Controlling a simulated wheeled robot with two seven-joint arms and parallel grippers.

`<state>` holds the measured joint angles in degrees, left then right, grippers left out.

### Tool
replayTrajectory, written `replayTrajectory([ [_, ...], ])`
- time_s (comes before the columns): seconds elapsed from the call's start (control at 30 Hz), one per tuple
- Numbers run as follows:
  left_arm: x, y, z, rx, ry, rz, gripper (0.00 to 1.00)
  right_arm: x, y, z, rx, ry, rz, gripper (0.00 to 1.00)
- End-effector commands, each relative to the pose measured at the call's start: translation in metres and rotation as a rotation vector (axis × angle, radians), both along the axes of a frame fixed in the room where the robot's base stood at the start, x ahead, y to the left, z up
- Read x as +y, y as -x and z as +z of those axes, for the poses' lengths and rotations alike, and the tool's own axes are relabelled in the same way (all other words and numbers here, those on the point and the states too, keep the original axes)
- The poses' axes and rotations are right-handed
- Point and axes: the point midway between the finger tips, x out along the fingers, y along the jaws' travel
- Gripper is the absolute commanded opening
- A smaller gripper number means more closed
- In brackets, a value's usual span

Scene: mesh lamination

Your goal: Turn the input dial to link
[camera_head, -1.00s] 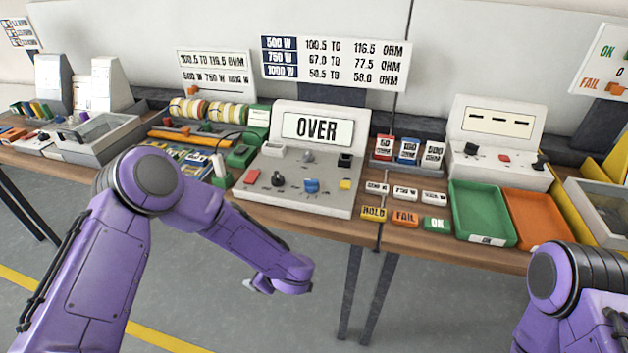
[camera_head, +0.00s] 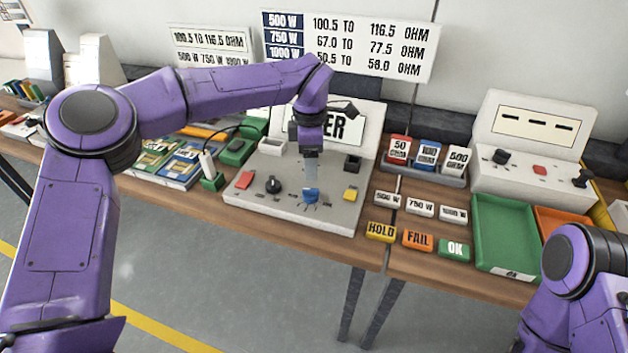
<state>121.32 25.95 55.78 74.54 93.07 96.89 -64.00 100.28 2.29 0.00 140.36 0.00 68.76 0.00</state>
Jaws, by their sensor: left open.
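The grey meter console (camera_head: 240,189) stands on the bench, its upright display (camera_head: 357,131) partly hidden behind my left arm. A blue dial (camera_head: 311,196) sits near the front middle of its sloped panel. A black dial (camera_head: 273,185) is to its left. The markings are too small to read, so I cannot tell which is the input dial. My left gripper (camera_head: 311,178) is open and points down just above or at the blue dial; contact is not clear. My right arm shows at the lower right, its gripper out of view.
A red button (camera_head: 244,180), a yellow button (camera_head: 350,194) and a black socket (camera_head: 352,163) flank the dials. HOLD (camera_head: 381,231), FAIL (camera_head: 417,240) and OK (camera_head: 454,250) blocks lie right of the console. A green tray (camera_head: 505,225) stands farther right.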

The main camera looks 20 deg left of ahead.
Motion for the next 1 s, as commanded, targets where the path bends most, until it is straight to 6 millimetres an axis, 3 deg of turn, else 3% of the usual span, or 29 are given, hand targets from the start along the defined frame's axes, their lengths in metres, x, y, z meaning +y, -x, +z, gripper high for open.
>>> replayTrajectory([
  [0.2,-0.001,0.001,-0.048,0.006,-0.003,-0.003,0.69,0.000,0.001,0.011,0.001,0.000,0.000,0.00],
  [0.4,0.000,0.001,-0.084,0.002,-0.003,-0.002,0.69,0.000,0.000,0.017,0.001,-0.001,0.000,0.00],
  [0.77,0.000,0.001,-0.096,0.000,-0.004,0.000,0.69,0.000,0.000,0.018,0.000,0.000,0.000,0.00],
  [0.93,0.001,0.001,-0.095,0.000,-0.004,0.000,0.17,0.000,0.000,0.018,0.000,0.000,0.000,0.00],
  [1.0,0.001,0.001,-0.095,0.000,-0.004,0.000,0.13,0.000,0.000,0.018,0.000,0.000,0.000,0.00],
])
